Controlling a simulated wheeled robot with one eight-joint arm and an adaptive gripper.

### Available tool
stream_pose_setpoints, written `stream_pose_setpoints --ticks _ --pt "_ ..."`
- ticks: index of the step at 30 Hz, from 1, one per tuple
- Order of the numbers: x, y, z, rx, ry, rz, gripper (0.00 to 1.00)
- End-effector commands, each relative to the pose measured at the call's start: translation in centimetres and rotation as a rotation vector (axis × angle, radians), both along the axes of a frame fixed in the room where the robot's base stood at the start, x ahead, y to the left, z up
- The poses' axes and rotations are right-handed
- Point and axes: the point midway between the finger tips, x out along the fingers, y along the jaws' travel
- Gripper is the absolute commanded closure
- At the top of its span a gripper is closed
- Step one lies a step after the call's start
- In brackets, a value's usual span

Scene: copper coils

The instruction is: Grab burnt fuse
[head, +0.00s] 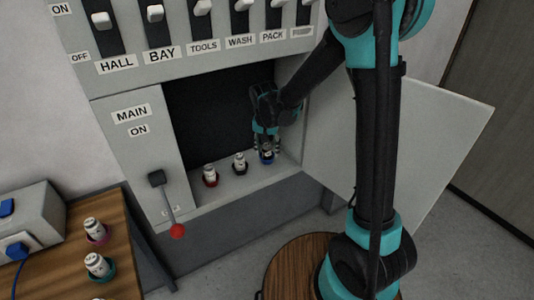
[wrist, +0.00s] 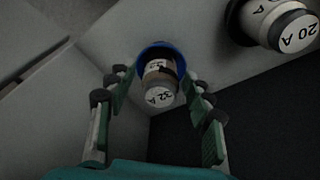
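A white fuse marked 32 A (wrist: 160,92) sits in a blue socket (wrist: 157,50) in the wrist view, with a brownish, darkened band around its body. In the head view the blue-socket fuse (head: 267,149) is the rightmost of three on the cabinet ledge. My gripper (head: 268,142) reaches down over it. In the wrist view my gripper (wrist: 155,88) is open, with one finger on each side of the fuse and visible gaps between. A fuse marked 20 A (wrist: 285,25) stands at upper right, in a dark socket. No burn mark can be made out on it.
Fuses in red (head: 210,176) and black (head: 240,163) sockets stand left of my gripper. The main lever (head: 168,205) has its red knob down. The open cabinet door (head: 430,140) is at right. Spare fuses (head: 95,229) stand on the wooden table (head: 60,275).

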Motion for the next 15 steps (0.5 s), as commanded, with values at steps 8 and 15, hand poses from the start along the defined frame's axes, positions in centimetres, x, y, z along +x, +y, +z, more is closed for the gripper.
stream_pose_setpoints --ticks 8,15 --pt "0.00 0.00 0.02 0.000 0.000 0.000 0.87" --pt "0.00 0.00 0.02 0.000 0.000 0.000 0.97"
